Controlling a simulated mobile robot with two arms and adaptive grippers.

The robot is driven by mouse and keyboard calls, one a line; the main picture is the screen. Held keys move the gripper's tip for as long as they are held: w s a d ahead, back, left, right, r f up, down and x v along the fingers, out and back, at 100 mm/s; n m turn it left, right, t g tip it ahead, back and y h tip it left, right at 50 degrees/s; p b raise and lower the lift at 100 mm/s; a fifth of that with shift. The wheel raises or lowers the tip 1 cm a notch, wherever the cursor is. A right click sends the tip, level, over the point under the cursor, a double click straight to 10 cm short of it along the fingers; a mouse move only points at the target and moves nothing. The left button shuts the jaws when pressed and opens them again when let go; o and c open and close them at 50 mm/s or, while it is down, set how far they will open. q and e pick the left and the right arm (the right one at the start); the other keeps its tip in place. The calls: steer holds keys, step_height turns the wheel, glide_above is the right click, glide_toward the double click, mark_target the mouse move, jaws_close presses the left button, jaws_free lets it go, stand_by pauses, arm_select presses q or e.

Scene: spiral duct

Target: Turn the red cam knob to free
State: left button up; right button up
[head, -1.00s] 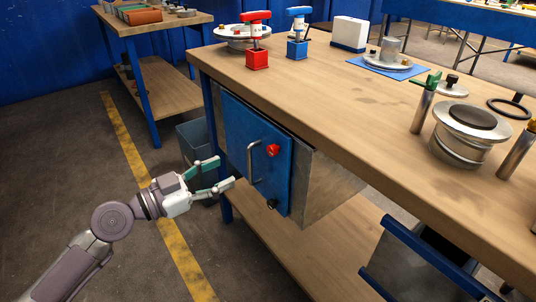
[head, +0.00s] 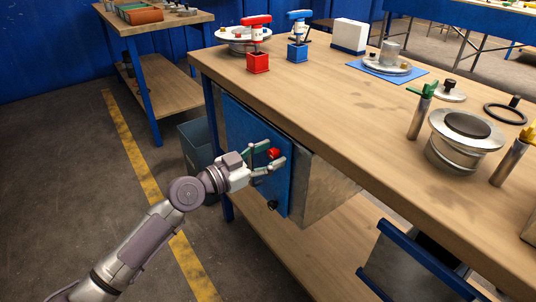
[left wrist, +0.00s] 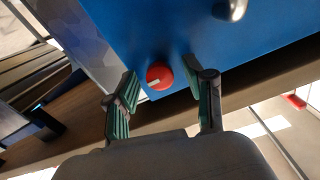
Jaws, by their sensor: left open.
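The red cam knob (head: 273,153) is on the blue cabinet door (head: 243,128) under the workbench. In the left wrist view the knob (left wrist: 159,76) is round with a short pale mark on its face. My left gripper (head: 268,159) is open at the knob. In the left wrist view its green-padded fingers (left wrist: 160,88) stand on either side of the knob, with gaps showing. The door handle is mostly hidden behind my gripper in the head view. My right gripper is not in view.
A black knob (head: 272,205) sits low on the door. The workbench top (head: 330,90) above carries a red tool stand (head: 257,62), a blue one (head: 297,50) and metal parts. A grey bin (head: 196,145) stands left of the cabinet.

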arm_select(q)
jaws_close()
